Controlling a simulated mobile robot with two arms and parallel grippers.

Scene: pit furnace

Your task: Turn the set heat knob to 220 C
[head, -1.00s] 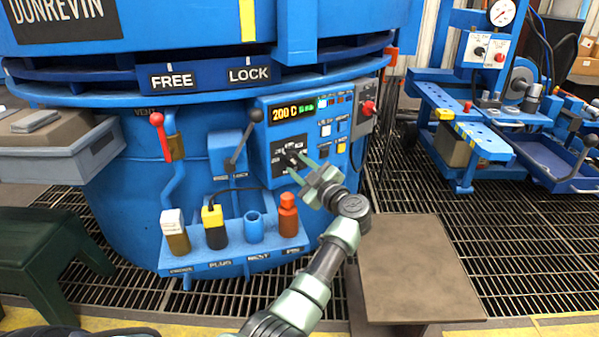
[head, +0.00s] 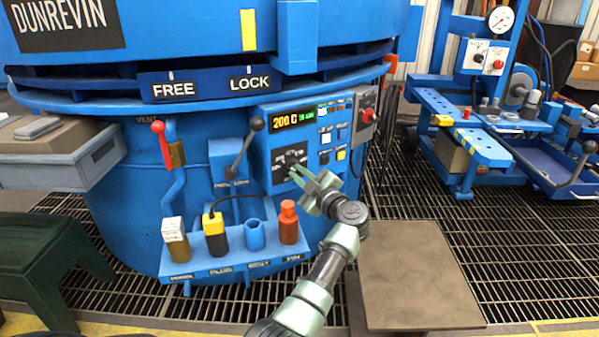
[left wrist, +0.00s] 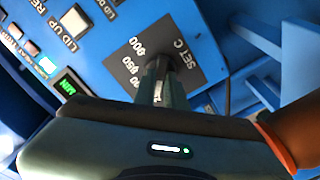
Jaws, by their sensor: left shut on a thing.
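The set heat knob (head: 292,158) is a dark knob on a dark dial plate on the blue furnace's control panel. The orange display (head: 293,119) above it reads 200 C. My left gripper (head: 297,173) reaches the dial from the lower right, fingers at the knob. In the left wrist view the fingers (left wrist: 161,92) are closed on the knob (left wrist: 154,68), largely hiding it. The plate (left wrist: 185,45) there reads "SET C" with a partly covered scale. The pointer's exact setting is not clear. My right gripper is not in view.
A black-knobbed lever (head: 246,141) stands left of the panel. Below it a blue shelf (head: 215,266) holds several fittings. Buttons (head: 325,139) and a red knob (head: 368,114) are right of the dial. A brown table (head: 410,275) stands at the lower right.

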